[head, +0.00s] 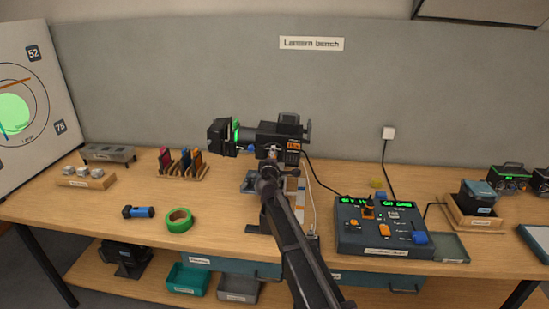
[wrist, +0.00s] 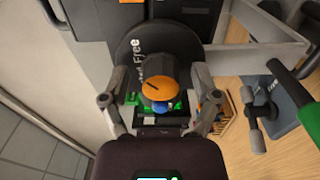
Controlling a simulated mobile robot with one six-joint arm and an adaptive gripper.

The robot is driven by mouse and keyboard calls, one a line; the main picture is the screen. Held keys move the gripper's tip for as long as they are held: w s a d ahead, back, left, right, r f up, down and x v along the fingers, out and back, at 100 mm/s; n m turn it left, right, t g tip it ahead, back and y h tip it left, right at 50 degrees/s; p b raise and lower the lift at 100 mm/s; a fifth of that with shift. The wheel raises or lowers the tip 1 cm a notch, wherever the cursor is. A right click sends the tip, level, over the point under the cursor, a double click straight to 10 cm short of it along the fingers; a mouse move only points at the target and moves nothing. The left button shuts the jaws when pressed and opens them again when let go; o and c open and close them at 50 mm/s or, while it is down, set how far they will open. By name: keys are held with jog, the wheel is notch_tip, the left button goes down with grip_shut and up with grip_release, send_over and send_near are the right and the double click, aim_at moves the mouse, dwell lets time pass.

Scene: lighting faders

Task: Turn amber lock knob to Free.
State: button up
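The amber lock knob (wrist: 160,86) is in the middle of the wrist view, with a dark body, an orange face and a short dark pointer line slanting to the upper left. Behind it is a round dark plate (wrist: 137,32) with white lettering; "Free" is readable at the knob's upper left, the rest is partly hidden. My gripper (wrist: 162,78) is open, one finger on each side of the knob, with gaps visible. In the head view my gripper (head: 270,166) is just below the black lantern (head: 277,134); the knob cannot be made out there.
A fader console (head: 355,240) stands on the bench (head: 225,235) to the right of my arm. A green tape roll (head: 179,220), a blue-black cylinder (head: 138,212) and a slotted rack (head: 183,174) lie to the left. A grey bracket (wrist: 265,53) runs close to my right finger.

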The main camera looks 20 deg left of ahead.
jog(key=shift+s, duration=0.15)
jog(key=v, duration=1.2)
jog(key=shift+d, duration=0.1)
dwell(0.6)
jog(key=d+f+m+g+h, duration=0.2)
jog(key=d+f+m+h, duration=0.15)
jog(key=d, duration=0.65)
jog(key=w+d+f+m+g+h, duration=0.1)
jog(key=d+f+m+g+h, duration=0.3)
jog(key=d, duration=0.7)
jog(key=d+f+m+h, duration=0.2)
jog(key=d+m, duration=0.3)
jog(key=d, duration=0.5)
jog(key=s+d+f+m+g, duration=0.3)
jog(key=s+d, duration=0.1)
jog(key=d, duration=0.3)
jog(key=s+d+f+m+g, duration=0.2)
jog(key=s+d+f+g, duration=0.15)
jog(key=s+d, duration=0.2)
jog(key=s+d+f+m+g+y, duration=0.2)
jog(key=s+d+g+y, duration=0.3)
jog(key=s, duration=0.5)
jog(key=shift+s+f+m, duration=0.3)
jog(key=shift+m, duration=0.35)
